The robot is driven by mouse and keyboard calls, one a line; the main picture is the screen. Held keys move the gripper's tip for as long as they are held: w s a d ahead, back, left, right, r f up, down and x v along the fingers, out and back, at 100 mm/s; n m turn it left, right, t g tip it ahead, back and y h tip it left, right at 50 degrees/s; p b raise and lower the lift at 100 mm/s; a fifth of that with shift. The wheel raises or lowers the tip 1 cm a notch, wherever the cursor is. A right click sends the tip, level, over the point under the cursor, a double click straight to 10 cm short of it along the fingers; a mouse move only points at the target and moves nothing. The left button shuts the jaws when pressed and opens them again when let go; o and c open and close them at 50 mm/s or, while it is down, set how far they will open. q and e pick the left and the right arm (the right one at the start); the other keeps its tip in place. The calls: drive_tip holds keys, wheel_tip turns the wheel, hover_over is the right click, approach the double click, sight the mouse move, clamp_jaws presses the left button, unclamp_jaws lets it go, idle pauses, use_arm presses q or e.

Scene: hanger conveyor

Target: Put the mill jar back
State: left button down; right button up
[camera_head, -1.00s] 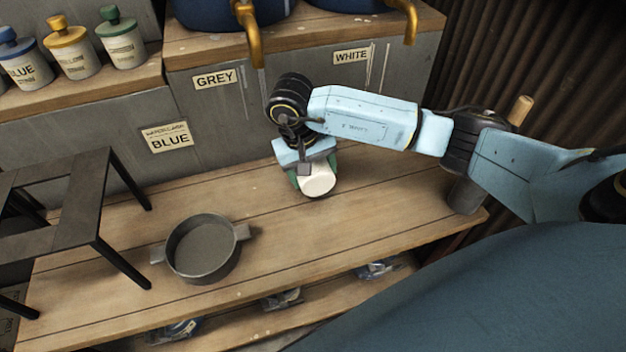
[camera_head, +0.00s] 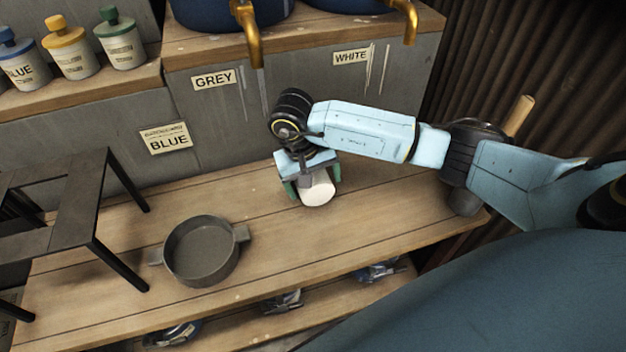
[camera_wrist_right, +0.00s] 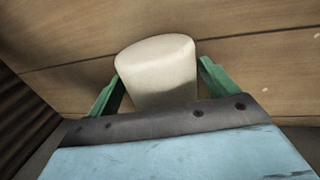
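The mill jar appears to be the plain cream-white cylinder (camera_head: 318,190) at the wooden bench, below the WHITE sign. It also shows in the right wrist view (camera_wrist_right: 158,70). My right gripper (camera_head: 314,188) points down over it, with one green finger on each side. In the wrist view the fingers (camera_wrist_right: 160,85) are spread, with a clear gap at the jar's right and a narrow one at its left. My gripper's body hides part of the jar; I cannot tell whether its base rests on the wood. My left gripper is not in view.
A grey two-handled pan (camera_head: 203,250) sits left on the bench (camera_head: 240,215). A black metal stand (camera_head: 95,200) is farther left. Capped bottles (camera_head: 70,50) line the upper left shelf. Brass taps (camera_head: 246,30) hang above. A dark cylinder (camera_head: 465,200) stands at the right end.

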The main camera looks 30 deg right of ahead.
drive_tip(key=shift+a, duration=0.15)
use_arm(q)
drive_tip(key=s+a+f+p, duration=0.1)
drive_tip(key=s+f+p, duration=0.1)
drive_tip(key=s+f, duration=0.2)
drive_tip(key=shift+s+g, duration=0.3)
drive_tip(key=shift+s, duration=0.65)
use_arm(e)
drive_tip(key=v, duration=1.2)
drive_tip(key=shift+r, duration=0.1)
